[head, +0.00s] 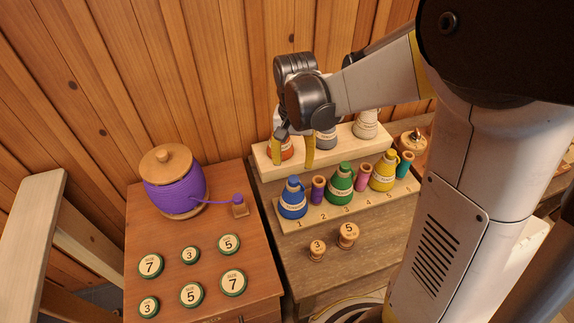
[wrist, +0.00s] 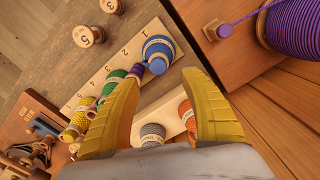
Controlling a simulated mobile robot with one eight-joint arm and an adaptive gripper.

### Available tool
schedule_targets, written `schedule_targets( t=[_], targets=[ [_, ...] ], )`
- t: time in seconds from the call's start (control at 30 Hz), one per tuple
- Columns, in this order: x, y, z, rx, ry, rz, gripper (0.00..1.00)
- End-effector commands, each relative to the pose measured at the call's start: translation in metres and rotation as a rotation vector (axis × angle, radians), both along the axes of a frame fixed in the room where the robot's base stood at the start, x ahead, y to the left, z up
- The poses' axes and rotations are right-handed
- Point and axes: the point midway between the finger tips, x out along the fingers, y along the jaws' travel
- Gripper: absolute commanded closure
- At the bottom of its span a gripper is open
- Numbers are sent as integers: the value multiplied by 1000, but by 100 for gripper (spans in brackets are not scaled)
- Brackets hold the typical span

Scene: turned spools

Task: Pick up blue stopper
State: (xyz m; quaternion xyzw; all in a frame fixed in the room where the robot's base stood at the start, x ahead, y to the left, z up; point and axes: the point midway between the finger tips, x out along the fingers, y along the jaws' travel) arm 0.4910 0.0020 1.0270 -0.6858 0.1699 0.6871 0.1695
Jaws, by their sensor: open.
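The blue stopper (head: 293,183) tops the blue bottle (head: 293,204), which stands at number 1 on the front numbered board. In the wrist view the blue stopper (wrist: 157,66) shows just beyond the gap between my fingertips, with the blue bottle (wrist: 158,48) behind it. My gripper (head: 293,159) is open and empty, its two yellow fingers apart and pointing down. In the head view it hangs above and behind the bottle, in front of the raised back row. My fingers also show in the wrist view (wrist: 160,80). I see no contact with the stopper.
A purple spool (head: 317,190) stands right beside the blue bottle; the green bottle (head: 340,185) and yellow bottle (head: 383,172) are farther right. An orange bottle (head: 280,152) stands behind on the raised step. The purple thread spool (head: 175,190) is left.

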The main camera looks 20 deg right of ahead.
Motion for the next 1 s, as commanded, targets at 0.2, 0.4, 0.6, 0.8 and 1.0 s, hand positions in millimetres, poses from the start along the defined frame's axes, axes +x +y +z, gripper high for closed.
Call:
schedule_targets(
  t=[0.2,0.4,0.6,0.8,1.0],
  targets=[
    [0,0,-28,0,-1,1,46],
    [-1,-1,-45,0,-2,1,46],
    [-3,-2,-77,0,-2,1,46],
    [-3,-2,-80,0,-2,1,46],
    [-3,-2,-80,0,-2,1,87]
  ],
)
